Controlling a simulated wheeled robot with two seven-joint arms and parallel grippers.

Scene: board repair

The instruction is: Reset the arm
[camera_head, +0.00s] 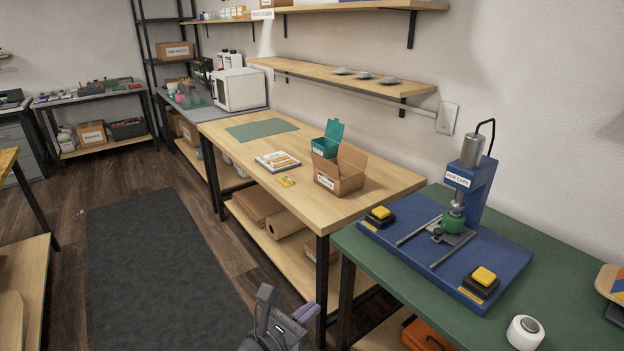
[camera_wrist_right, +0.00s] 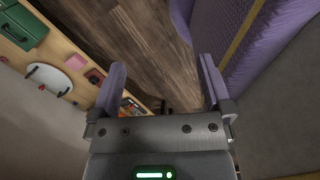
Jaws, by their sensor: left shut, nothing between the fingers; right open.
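My left gripper (camera_head: 304,312) shows at the bottom of the head view, in front of the wooden workbench. Its purple fingers are together with nothing between them. My right gripper (camera_wrist_right: 161,62) shows in the right wrist view, its two purple fingers wide apart and empty. Dark wood floor shows between and beyond them. The right gripper does not show in the head view.
A wooden workbench (camera_head: 226,146) holds an open cardboard box (camera_head: 340,174) and a green mat (camera_head: 261,129). Right of it, a green table (camera_head: 560,270) carries a blue press (camera_head: 415,215) with yellow buttons. A dark floor mat (camera_head: 150,260) leaves open floor at left.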

